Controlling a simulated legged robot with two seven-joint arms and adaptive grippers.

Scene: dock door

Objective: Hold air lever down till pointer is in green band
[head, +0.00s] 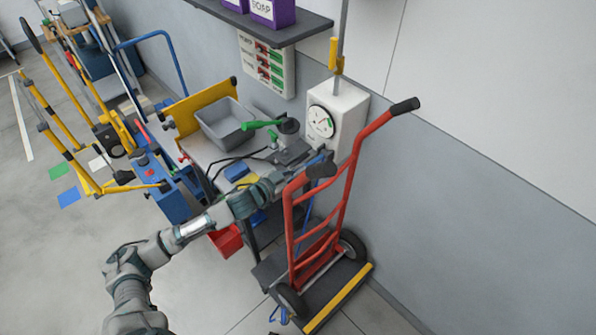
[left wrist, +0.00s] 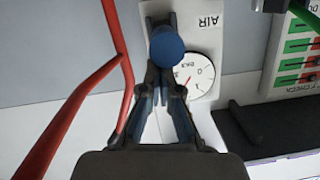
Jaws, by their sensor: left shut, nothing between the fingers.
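The white air box (head: 351,104) hangs on the wall, with a round gauge (head: 321,122) on its face. The left wrist view shows the AIR label (left wrist: 208,20) and the gauge (left wrist: 202,78) partly behind my fingers. A blue round knob (left wrist: 167,47), apparently the air lever's end, is just beyond my fingertips in that view. My left gripper (head: 322,162) is below the box, shut and empty; it also shows in the left wrist view (left wrist: 166,76). I cannot tell whether it touches the knob. The pointer's place against the green band is too small to read. My right gripper is not in view.
A red hand truck (head: 348,185) stands close to the right of my gripper. A cart with a grey bin (head: 226,124) and a green-handled tool (head: 262,124) is to the left. A shelf (head: 270,32) with purple soap boxes is above. A switch panel (head: 268,64) hangs on the wall.

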